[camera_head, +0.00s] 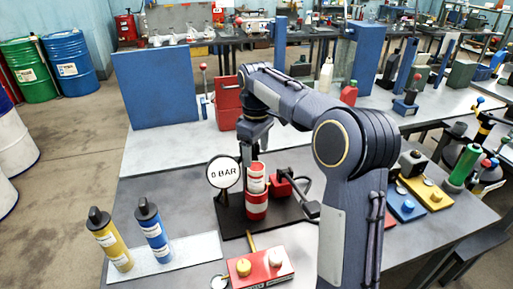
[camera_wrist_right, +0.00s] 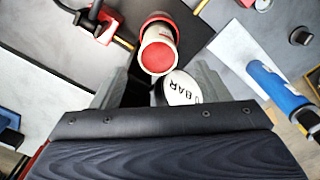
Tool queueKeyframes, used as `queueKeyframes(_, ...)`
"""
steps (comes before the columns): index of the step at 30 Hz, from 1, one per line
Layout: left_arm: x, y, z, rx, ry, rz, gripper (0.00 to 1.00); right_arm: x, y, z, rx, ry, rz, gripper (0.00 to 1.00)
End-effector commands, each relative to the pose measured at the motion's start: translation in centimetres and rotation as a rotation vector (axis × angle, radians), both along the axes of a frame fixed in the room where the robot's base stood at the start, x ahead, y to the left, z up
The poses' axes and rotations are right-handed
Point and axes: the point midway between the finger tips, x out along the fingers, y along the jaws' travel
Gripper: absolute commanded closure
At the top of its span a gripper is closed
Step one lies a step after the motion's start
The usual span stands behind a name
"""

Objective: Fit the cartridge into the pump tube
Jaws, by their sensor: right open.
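The cartridge (camera_head: 256,184), white with a red end, stands upright with its lower part in the pump tube (camera_head: 257,206), which is red with a white band. Its upper part sticks out above the tube's rim. In the right wrist view the cartridge (camera_wrist_right: 158,45) and the tube's red rim (camera_wrist_right: 158,18) are seen from above. My right gripper (camera_head: 254,150) is just above and behind the cartridge. In the wrist view its fingers are spread, with the cartridge's red end ahead of the gap and apart from them. My left gripper is out of view.
A round BAR gauge (camera_head: 223,172) stands left of the tube, close to my right fingers. A red pump part (camera_head: 284,186) is to the right. Yellow (camera_head: 110,240) and blue (camera_head: 153,231) cartridges stand on a pale mat. A red block (camera_head: 262,267) is in front.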

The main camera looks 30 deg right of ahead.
Motion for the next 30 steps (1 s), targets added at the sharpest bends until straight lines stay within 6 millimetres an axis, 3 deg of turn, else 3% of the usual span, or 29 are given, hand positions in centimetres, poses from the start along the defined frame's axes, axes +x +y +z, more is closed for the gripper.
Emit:
queueKeyframes(7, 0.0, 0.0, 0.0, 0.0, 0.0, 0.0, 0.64, -0.3, -0.1, 0.9, 0.005, -0.007, -0.006, 0.31)
queueKeyframes(11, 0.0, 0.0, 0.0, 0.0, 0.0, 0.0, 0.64, -2.9, 0.0, 1.8, 0.051, -0.047, -0.057, 0.31)
queueKeyframes(17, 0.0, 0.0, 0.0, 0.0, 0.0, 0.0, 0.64, -12.0, 2.4, 2.8, 0.207, -0.179, -0.233, 0.31)
queueKeyframes(20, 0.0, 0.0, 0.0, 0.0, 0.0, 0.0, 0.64, -17.0, 4.6, 2.0, 0.289, -0.241, -0.332, 0.31)
queueKeyframes(24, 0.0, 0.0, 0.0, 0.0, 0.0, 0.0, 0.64, -23.2, 7.8, -0.5, 0.384, -0.313, -0.464, 0.31)
queueKeyframes(30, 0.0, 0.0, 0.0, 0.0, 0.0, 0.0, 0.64, -28.0, 10.8, -4.2, 0.462, -0.367, -0.592, 0.31)
